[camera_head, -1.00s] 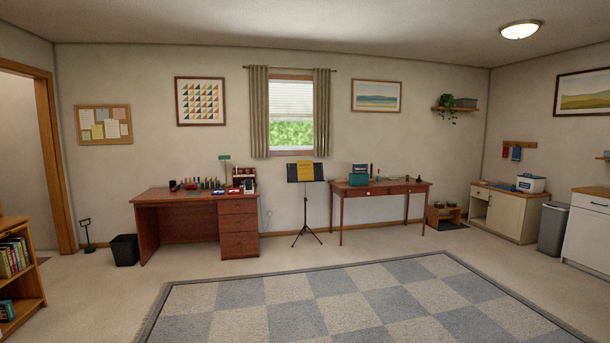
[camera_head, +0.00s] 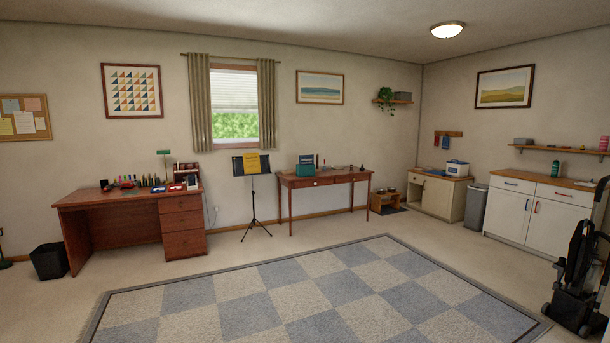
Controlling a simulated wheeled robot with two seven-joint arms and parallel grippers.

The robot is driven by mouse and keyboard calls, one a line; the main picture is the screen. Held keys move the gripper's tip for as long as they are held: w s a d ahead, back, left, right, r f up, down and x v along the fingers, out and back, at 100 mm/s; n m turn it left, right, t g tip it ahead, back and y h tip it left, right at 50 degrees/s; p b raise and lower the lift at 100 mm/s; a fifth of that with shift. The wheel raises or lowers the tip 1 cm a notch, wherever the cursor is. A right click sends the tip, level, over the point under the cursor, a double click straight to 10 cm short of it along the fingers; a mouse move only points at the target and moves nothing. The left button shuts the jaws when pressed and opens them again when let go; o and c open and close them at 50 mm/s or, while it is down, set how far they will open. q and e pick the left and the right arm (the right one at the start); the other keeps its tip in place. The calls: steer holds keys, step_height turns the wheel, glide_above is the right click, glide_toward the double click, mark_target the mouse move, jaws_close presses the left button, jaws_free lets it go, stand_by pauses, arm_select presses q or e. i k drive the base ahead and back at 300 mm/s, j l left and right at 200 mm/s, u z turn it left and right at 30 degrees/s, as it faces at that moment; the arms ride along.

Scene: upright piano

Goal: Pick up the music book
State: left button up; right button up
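A yellow music book (camera_head: 251,164) rests upright on the dark desk of a music stand (camera_head: 239,167). The stand is on a black tripod, on the floor between the wooden desk and the side table, below and a little right of the window. The book is well across the room from me. Neither of my grippers shows in the view.
A wooden desk (camera_head: 135,222) with small items stands left of the music stand, and a side table (camera_head: 325,182) stands right of it. A checkered rug (camera_head: 290,290) covers the open floor. A black upright vacuum (camera_head: 578,275) stands at the right.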

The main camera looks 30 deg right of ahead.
mark_target(250, 161)
steer(key=i+l+z, duration=0.35)
steer(key=i, duration=0.2)
steer(key=i+z, duration=0.3)
steer(key=i, duration=0.3)
steer(key=i+l+z, duration=0.2)
steer(key=i, duration=5.05)
steer(key=j+u, duration=0.05)
steer(key=j, duration=0.05)
